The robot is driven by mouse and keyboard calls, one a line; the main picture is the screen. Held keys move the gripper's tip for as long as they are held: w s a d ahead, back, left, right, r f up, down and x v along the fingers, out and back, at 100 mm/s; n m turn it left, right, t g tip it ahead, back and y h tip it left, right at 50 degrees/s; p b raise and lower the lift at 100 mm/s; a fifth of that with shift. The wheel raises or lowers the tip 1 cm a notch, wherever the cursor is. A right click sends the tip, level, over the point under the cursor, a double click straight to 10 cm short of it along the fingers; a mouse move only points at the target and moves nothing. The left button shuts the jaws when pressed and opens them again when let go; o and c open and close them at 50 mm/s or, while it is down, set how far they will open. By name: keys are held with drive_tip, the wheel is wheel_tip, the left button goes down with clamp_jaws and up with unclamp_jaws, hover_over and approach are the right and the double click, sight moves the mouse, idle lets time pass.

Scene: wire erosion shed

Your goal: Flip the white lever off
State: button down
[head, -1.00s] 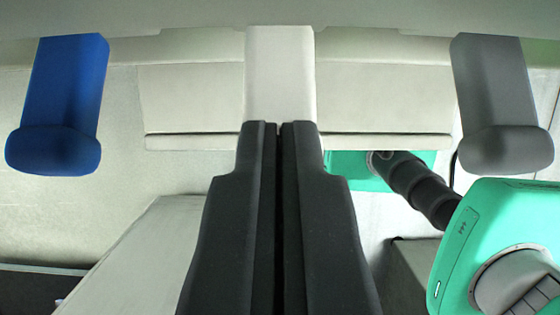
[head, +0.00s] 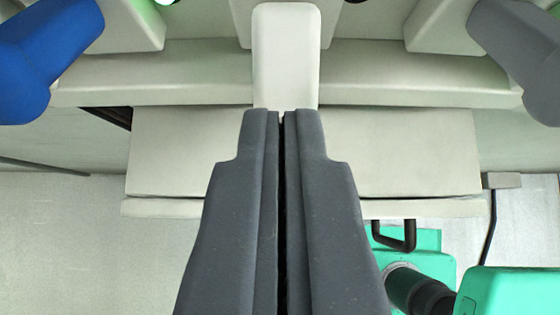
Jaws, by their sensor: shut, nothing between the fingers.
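The white lever (head: 286,55) is at the top middle of the head view, between a blue lever and a grey lever. It runs from its mount at the top edge down to my fingertips. My gripper (head: 282,113) is shut and empty, pointing up the picture. Its tips overlap the lower end of the white lever. I cannot tell whether they press on it or are just in front of it; the lever's lower end is hidden behind them.
The blue lever (head: 40,58) is at the upper left and the grey lever (head: 522,50) at the upper right, both clear of my gripper. A pale panel with a ledge (head: 400,150) lies below the levers. A green machine (head: 515,292) with a black hose stands at the lower right.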

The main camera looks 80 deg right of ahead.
drive_tip(key=shift+d+r, duration=0.1)
drive_tip(key=shift+r, duration=0.15)
drive_tip(key=shift+r, duration=0.7)
drive_tip(key=a+r+b, duration=0.1)
drive_tip(key=a+r, duration=0.1)
drive_tip(key=a, duration=0.7)
drive_tip(key=shift+s+a+r+b, duration=0.25)
drive_tip(key=shift+s+a+b, duration=0.1)
drive_tip(key=shift+s, duration=0.05)
drive_tip(key=s+a+r+n+t+y, duration=0.2)
drive_tip(key=a+r+n+t+y, duration=0.3)
drive_tip(key=a+r+n+t, duration=0.2)
drive_tip(key=s+a+r+n+t+y, duration=0.2)
drive_tip(key=a+r+n+t+y, duration=0.2)
drive_tip(key=a+r+n+t, duration=0.3)
drive_tip(key=a+r+n, duration=0.2)
drive_tip(key=a+n, duration=0.1)
drive_tip(key=a, duration=0.2)
drive_tip(key=shift+a+r+t+y, duration=0.15)
drive_tip(key=shift+a+t+y, duration=0.1)
drive_tip(key=shift+t+y, duration=0.15)
